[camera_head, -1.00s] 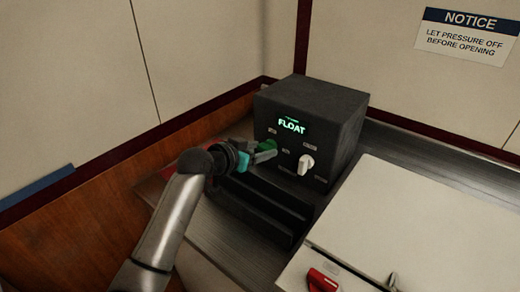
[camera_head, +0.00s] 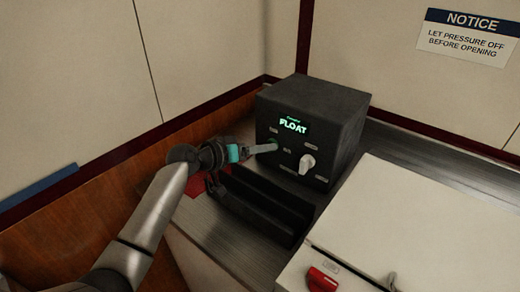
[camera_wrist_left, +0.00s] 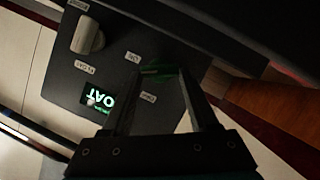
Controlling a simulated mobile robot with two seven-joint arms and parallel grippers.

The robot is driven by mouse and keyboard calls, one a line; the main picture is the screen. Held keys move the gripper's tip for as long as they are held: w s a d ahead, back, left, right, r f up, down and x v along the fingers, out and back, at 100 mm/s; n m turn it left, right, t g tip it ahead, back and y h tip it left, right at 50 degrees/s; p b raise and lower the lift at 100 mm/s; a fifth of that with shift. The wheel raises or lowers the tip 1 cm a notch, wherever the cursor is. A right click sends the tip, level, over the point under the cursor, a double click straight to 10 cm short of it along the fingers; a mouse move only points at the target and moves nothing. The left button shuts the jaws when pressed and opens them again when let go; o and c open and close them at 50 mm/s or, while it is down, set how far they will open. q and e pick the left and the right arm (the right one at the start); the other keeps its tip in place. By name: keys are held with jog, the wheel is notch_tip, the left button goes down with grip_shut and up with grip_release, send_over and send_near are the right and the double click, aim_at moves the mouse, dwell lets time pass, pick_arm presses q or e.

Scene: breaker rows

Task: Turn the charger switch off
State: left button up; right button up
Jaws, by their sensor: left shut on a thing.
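The charger (camera_head: 340,112) is a black box on the counter, its display (camera_head: 293,126) lit with FLOAT in green. Its green switch (camera_wrist_left: 160,68) shows in the wrist view at the ends of my left gripper's fingers; in the head view the fingertips mostly cover it. My left gripper (camera_head: 272,147) is at the charger's front face, shut on the switch. It also shows large in the wrist view (camera_wrist_left: 160,82). Small labels sit beside the switch, too blurred to read surely. My right gripper is out of view.
A white knob (camera_head: 307,163) is on the charger face, right of the switch. A long black open holder (camera_head: 258,205) lies in front, below my left gripper. A white cabinet (camera_head: 415,225) with a red handle (camera_head: 322,280) stands at right. Wood-trimmed walls close the left and back.

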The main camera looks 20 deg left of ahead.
pick_arm(q)
jog(key=shift+n, duration=0.4)
jog(key=o, duration=1.4)
jog(key=shift+a, duration=0.1)
jog(key=p+v, duration=0.1)
jog(key=v, duration=1.4)
jog(key=shift+a+f, duration=0.1)
jog(key=shift+a, duration=0.05)
jog(key=shift+c, duration=0.3)
